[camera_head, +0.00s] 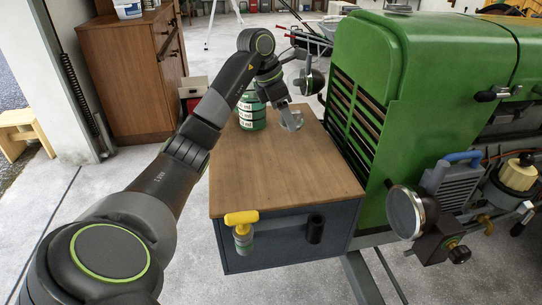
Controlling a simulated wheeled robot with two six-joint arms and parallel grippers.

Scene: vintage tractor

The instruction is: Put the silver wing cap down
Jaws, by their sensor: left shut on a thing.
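The silver wing cap (293,123) is at the fingertips of my left gripper (284,112), over the back part of the brown wooden top (270,170) of a dark cabinet. My left gripper is shut on the cap, with its fingers pointing down. The cap is low and close to the wooden top. I cannot tell whether it touches the surface. The fingers hide part of the cap. My right gripper is not in view.
A green can (252,118) stands just left of the cap. The green tractor (410,90) rises along the cabinet's right side, with a round lamp (312,82) behind the gripper. A yellow-handled tool (242,230) hangs at the cabinet's front. The middle and front of the top are clear.

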